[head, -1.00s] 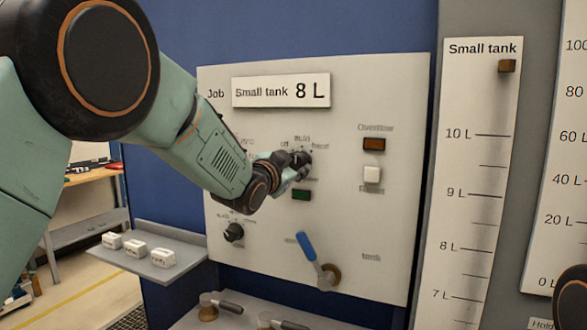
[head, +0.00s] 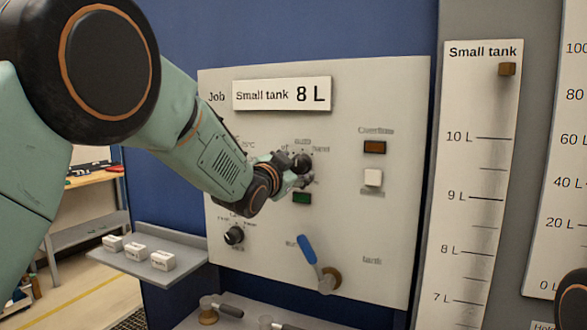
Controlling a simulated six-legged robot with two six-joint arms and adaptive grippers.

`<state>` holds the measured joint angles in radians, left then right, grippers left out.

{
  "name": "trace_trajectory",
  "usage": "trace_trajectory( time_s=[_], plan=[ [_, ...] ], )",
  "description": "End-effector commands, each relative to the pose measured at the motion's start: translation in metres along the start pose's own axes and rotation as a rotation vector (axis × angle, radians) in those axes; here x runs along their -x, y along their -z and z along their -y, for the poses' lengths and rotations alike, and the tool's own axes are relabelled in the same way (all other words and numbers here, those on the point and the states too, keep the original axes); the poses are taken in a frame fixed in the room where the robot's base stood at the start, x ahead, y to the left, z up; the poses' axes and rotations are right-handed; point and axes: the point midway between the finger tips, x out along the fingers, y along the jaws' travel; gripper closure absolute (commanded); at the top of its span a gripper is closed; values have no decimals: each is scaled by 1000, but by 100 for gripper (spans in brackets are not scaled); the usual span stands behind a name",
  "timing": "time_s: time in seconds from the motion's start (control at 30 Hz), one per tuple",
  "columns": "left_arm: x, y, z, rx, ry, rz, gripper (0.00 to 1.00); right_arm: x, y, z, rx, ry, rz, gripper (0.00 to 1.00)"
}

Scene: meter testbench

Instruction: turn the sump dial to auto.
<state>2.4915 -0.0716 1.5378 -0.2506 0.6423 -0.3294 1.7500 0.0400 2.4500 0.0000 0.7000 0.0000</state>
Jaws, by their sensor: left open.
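A black dial (head: 302,163) sits on the pale panel, under small marks that seem to read off, auto and hand. I take it as the sump dial; its name is not readable. Which mark its pointer faces is too small to tell. My left gripper (head: 294,171) is open right at this dial, at its lower left, with the fingers partly over its edge. I cannot tell whether they touch it. My right gripper is not in view.
The panel (head: 345,215) also carries a green button (head: 302,198), a brown lamp (head: 374,147), a white button (head: 373,177), a lower black dial (head: 234,235) and a blue-handled lever (head: 308,249). A grey shelf (head: 165,275) with white blocks juts out at lower left.

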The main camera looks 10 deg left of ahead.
Motion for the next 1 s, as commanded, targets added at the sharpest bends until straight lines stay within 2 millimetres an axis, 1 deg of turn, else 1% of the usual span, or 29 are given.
trace_trajectory(
  time_s=[0.13, 0.27, 0.7, 0.9, 1.0],
  plan=[
    [5, 0, 0, 1, 0, 1, 38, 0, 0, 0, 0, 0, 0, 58],
    [20, 0, 1, 1, 0, 1, 38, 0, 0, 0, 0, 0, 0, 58],
    [88, 0, 1, 1, 1, 0, 38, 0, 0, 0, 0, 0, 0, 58],
    [111, 0, 0, 1, 1, 0, 38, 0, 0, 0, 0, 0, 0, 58],
    [118, 0, 0, 0, 0, 0, 38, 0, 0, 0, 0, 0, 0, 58]
  ],
)
